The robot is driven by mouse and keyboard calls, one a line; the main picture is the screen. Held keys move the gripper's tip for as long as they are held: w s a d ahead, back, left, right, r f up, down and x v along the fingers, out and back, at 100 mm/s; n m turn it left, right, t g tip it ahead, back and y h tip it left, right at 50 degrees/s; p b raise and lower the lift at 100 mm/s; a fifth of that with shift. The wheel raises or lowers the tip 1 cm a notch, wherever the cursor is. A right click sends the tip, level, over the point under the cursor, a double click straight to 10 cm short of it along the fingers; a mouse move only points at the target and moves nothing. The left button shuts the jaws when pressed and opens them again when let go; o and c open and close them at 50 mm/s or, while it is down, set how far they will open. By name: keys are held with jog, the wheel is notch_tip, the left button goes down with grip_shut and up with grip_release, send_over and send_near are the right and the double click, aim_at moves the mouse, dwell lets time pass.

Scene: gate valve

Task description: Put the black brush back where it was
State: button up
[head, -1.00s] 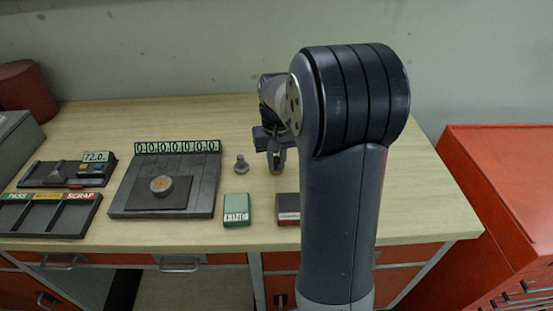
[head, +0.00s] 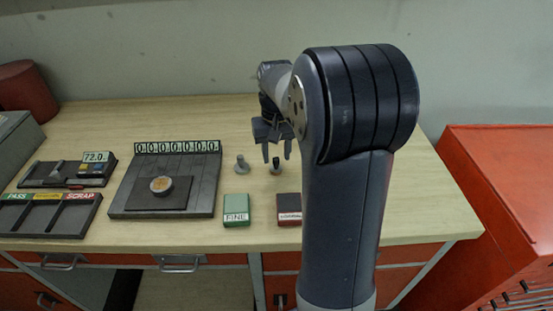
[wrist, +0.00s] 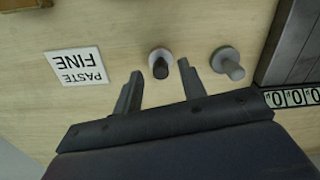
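The black brush (head: 276,166) stands upright on the bench, its dark top facing up on a pale round foot. It also shows in the wrist view (wrist: 160,66), just beyond the fingers and apart from them. My gripper (head: 277,151) is above it, open and empty. Its two spread fingers show in the wrist view (wrist: 160,88) with bare gap between them. A similar grey piece (head: 242,164) stands to the left of the brush; in the wrist view (wrist: 229,63) it is on the right.
A dark plate with a digit counter (head: 178,147) and a round disc (head: 161,185) lies left. A green FINE block (head: 236,210) and a dark red block (head: 288,208) lie in front. A white FINE PASTE label (wrist: 78,67) shows in the wrist view. My arm hides the bench's right part.

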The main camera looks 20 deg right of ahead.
aim_at(277, 159)
notch_tip(277, 159, up, 9)
jog(key=shift+r, duration=0.15)
dwell(0.4)
notch_tip(277, 159, down, 12)
jog(key=shift+f, duration=0.15)
notch_tip(277, 159, up, 2)
jog(key=shift+r, duration=0.75)
